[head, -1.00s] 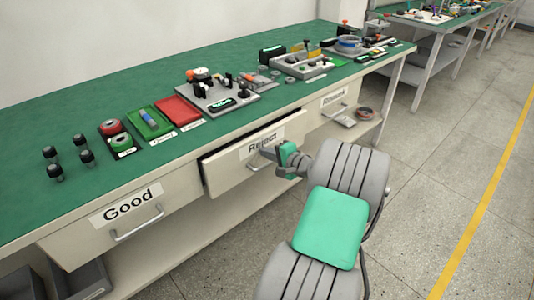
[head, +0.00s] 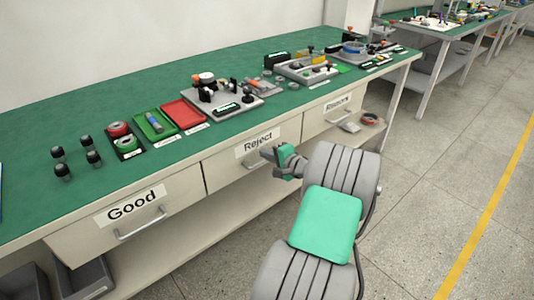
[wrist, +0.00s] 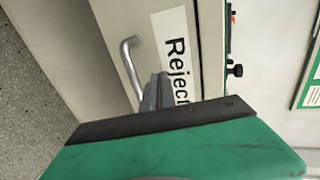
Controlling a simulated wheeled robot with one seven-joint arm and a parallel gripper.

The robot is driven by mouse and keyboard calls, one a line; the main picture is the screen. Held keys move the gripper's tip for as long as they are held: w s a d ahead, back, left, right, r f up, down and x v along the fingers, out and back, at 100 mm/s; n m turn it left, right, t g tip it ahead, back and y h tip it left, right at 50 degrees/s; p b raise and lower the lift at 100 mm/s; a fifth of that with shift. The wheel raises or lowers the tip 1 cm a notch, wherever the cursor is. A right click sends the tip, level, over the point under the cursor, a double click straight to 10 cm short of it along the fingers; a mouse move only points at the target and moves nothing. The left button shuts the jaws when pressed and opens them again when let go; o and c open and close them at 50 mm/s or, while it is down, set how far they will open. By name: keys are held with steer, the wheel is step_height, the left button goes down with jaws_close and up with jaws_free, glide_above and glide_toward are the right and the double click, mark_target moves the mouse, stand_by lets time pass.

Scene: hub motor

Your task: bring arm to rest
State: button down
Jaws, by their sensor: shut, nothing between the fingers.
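My gripper (head: 276,157) is in front of the drawer labelled Reject (head: 225,171), close to its handle; it is shut and empty. In the wrist view my gripper's fingers (wrist: 154,92) are together, beside the metal handle (wrist: 131,68) and over the Reject label (wrist: 176,52). I cannot tell whether the fingers touch the drawer front. The Reject drawer looks closed, its front level with its neighbours. My arm reaches up from the lower right of the head view.
The green-topped workbench (head: 60,205) holds a red tray (head: 184,114), a green tray (head: 154,126), several black knobs and a fixture plate (head: 222,103). The Good drawer (head: 128,220) is at left, the Rework drawer (head: 331,112) at right. Open floor (head: 430,200) lies to the right.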

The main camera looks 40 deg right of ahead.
steer(key=d+p+v, duration=0.1)
steer(key=p+v, duration=0.1)
steer(key=v, duration=0.9)
steer(key=w+a+r+n+g+y+p, duration=0.15)
steer(key=a+r+n+p, duration=0.25)
steer(key=a, duration=0.4)
steer(key=w+a+r+n+g+y+p, duration=0.1)
steer(key=w+a+r+n+g+p, duration=0.15)
steer(key=a, duration=0.55)
steer(key=w+a+r+n+g+y+p, duration=0.1)
steer(key=a+r+n+g+p, duration=0.3)
steer(key=a, duration=0.4)
steer(key=s+a+r+n+g+h+p, duration=0.2)
steer(key=s+a+r+n+g+p, duration=0.1)
steer(key=s+a+r+n+p, duration=0.5)
steer(key=s+a+r, duration=0.3)
steer(key=s+a, duration=0.1)
steer(key=a, duration=0.1)
steer(key=shift+a+r+h+p, duration=0.2)
steer(key=shift+r+h+p, duration=0.1)
steer(key=shift+r+h, duration=0.1)
steer(key=shift+s, duration=0.15)
